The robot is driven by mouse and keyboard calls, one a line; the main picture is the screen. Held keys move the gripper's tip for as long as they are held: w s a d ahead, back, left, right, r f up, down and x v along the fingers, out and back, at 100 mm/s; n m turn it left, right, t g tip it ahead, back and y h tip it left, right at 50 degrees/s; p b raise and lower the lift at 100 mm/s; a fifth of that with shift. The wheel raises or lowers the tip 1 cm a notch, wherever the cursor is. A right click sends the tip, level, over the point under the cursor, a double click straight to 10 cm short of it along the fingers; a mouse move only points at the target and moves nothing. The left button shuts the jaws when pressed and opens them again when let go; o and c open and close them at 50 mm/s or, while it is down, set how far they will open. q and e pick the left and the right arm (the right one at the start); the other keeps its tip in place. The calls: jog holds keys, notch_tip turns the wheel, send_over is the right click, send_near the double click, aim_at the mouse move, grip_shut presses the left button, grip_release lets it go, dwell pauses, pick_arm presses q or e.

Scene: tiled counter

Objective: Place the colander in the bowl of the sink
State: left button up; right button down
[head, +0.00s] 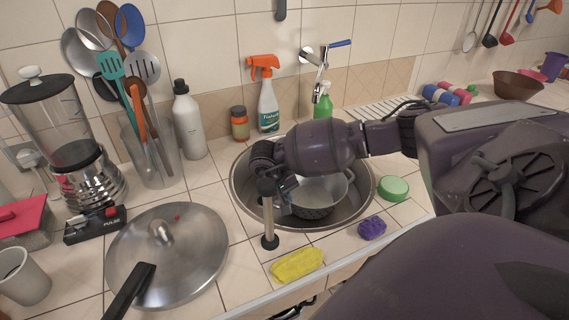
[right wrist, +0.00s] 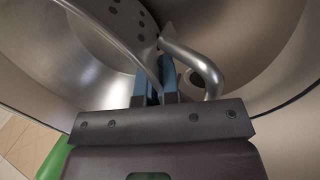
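The grey metal colander (head: 318,194) is inside the round sink bowl (head: 243,192), seen below my right forearm. Whether it rests on the bottom is hard to tell. My right gripper (head: 289,186) is at the colander's left side, partly hidden by my wrist. In the right wrist view, the blue fingers (right wrist: 156,88) are close together around the colander's rim by its curved handle (right wrist: 205,65). The perforated wall (right wrist: 120,18) shows beside them. My left gripper is not in view.
A yellow cloth (head: 298,264), a purple sponge (head: 372,228) and a green round sponge (head: 393,188) lie near the sink. A large lid (head: 195,250) lies to the left. The spray bottle (head: 268,105) and faucet (head: 318,65) stand behind.

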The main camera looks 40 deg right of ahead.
jog(key=shift+w+f, duration=0.1)
jog(key=shift+f, duration=0.25)
jog(key=shift+f, duration=0.15)
jog(key=c, duration=1.4)
grip_release()
jog(key=shift+o, duration=0.2)
jog(key=v, duration=1.2)
